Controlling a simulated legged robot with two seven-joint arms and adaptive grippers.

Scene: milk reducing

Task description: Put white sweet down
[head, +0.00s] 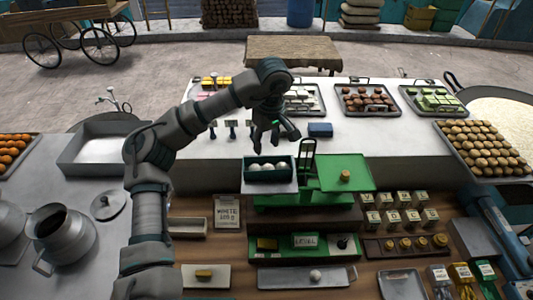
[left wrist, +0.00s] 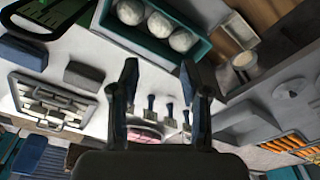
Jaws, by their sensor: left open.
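My left gripper (head: 275,140) is open and empty just above a dark green box (head: 290,163) on the left side of the green balance scale (head: 308,200). White round sweets (head: 268,167) lie in the box. In the left wrist view, three white sweets (left wrist: 158,24) sit in a row in the teal-rimmed box (left wrist: 205,50), beyond the open fingertips (left wrist: 160,75). Nothing is between the fingers. A brass weight (head: 345,175) stands on the scale's right green plate (head: 335,162). My right gripper is not in view.
Behind the scale are trays of white sweets (head: 300,97), brown sweets (head: 367,98) and green sweets (head: 433,99). A blue block (head: 320,129) lies nearby. A metal tray (head: 312,284) holding one pale ball is in front. A written sign (head: 227,212) stands at left.

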